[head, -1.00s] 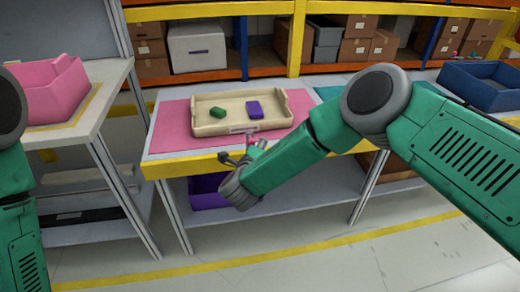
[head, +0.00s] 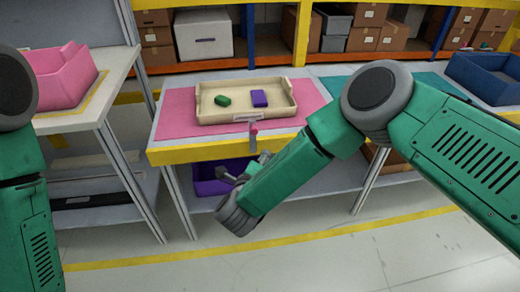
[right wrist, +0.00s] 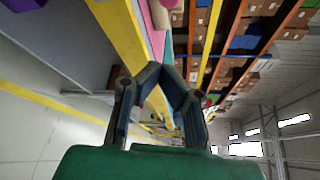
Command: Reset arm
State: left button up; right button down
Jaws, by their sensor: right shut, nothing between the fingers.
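My right arm reaches in from the right of the head view, its green forearm pointing down to the left. The right gripper (head: 243,168) is beside the table's front edge, partly hidden by its own wrist. In the right wrist view its dark fingers (right wrist: 163,70) come together with nothing between them. My left arm shows along the left edge of the head view, and its gripper is out of the picture. A beige tray (head: 215,114) lies on the pink mat (head: 175,115). It holds a green block (head: 222,100) and a purple block (head: 260,98), both apart from the gripper.
The table's yellow front edge (head: 190,154) is close to my right gripper. A purple bin (head: 210,182) is on the lower shelf. A pink bin (head: 62,80) stands on the left table, a blue bin (head: 485,75) at the right. The floor in front is clear.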

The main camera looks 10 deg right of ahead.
jog(key=s+d+f+n+g+y, duration=0.2)
jog(key=s+f+n+g+y, duration=0.15)
jog(key=s+f+n, duration=0.45)
jog(key=s+d+f+n+g+y, duration=0.2)
jog(key=s+f+n+y, duration=0.4)
jog(key=n, duration=0.4)
jog(key=s+d+n+g, duration=0.2)
jog(key=s+d+n, duration=0.1)
jog(key=s, duration=0.4)
jog(key=s+d+n+g+h, duration=0.1)
jog(key=s+d+n+g, duration=0.2)
jog(key=s+d, duration=0.3)
jog(key=s+d+r+n+g+h, duration=0.1)
jog(key=s+d+n+g, duration=0.2)
jog(key=s, duration=0.7)
jog(key=shift+d, duration=1.05)
jog(key=shift+s+d+g, duration=0.1)
jog(key=shift+d+g, duration=0.05)
jog(key=shift+g, duration=0.1)
